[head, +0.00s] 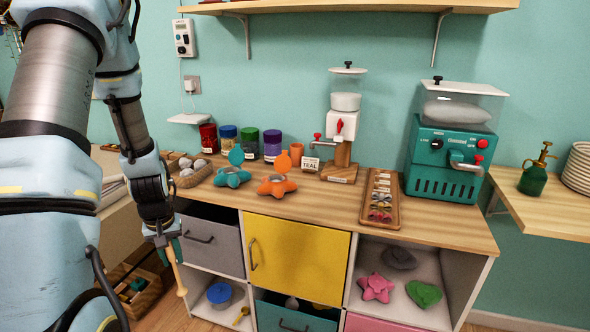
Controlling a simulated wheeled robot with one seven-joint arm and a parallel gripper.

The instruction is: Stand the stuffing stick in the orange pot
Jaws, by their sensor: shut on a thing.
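My gripper (163,238) hangs at the left, in front of the grey drawer side of the cabinet, and points down. It is shut on the stuffing stick (177,274), a pale wooden rod that hangs below the jaws, slightly tilted, with its thicker end down. The stick's upper part is hidden by the gripper. The orange pot (297,151) is a small cup at the back of the wooden counter, to the right of and farther than my gripper. An orange drop-shaped piece in front hides part of it. I cannot see inside the pot.
On the counter (330,210), an orange star-shaped piece (276,186) and a teal one (232,177) lie before the pot. Several jars (250,143) stand left of it, a TEAL sign (310,165) and dispenser (345,125) right. An open grey drawer (210,240) is beside my gripper.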

